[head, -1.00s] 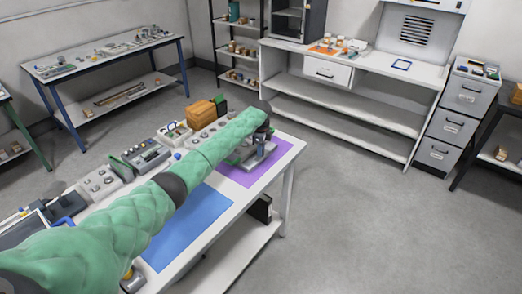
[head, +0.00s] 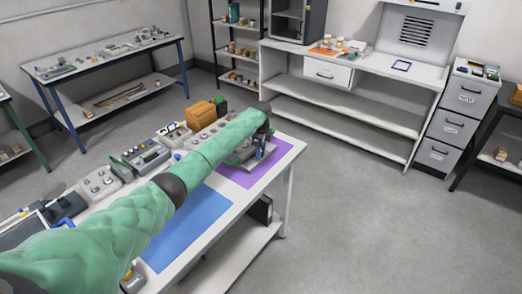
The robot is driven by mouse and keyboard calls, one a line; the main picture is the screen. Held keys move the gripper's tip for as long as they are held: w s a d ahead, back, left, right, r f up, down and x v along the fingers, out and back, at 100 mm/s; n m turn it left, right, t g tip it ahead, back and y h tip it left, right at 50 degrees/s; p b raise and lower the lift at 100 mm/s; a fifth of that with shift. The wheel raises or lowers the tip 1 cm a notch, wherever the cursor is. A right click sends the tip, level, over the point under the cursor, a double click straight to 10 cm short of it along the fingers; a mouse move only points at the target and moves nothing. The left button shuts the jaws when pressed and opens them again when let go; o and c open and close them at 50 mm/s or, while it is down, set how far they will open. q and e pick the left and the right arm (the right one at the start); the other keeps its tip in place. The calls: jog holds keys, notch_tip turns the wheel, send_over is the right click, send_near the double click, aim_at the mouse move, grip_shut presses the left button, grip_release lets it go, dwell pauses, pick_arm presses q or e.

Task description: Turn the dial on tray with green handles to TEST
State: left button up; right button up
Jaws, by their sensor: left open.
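My left arm reaches from the lower left across the white table to a purple mat (head: 285,154) at its far end. My left gripper (head: 264,148) is open and points down over a grey tray-like object on this mat. A bit of green, which looks like a handle (head: 233,159), shows at the object's left side. My wrist and forearm hide much of the object. Its dial and the dial's setting cannot be made out. Whether my fingers touch anything is too small to tell. My right gripper is not in view.
A blue mat (head: 190,232) lies nearer on the table (head: 222,240). Along the table's left side stand a grey device (head: 150,157), a panel with round knobs (head: 100,183) and a brown wooden block (head: 201,111). The floor to the right is clear.

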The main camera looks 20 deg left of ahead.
pick_arm(q)
jog(key=shift+r, duration=0.2)
jog(key=shift+r+b, duration=0.3)
notch_tip(320, 180, up, 6)
jog(key=shift+f+b, duration=0.25)
jog(key=shift+b, duration=0.75)
jog(key=shift+r, duration=0.65)
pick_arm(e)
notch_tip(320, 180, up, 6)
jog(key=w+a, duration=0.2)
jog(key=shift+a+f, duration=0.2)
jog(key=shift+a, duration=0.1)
pick_arm(q)
jog(key=shift+f, duration=0.1)
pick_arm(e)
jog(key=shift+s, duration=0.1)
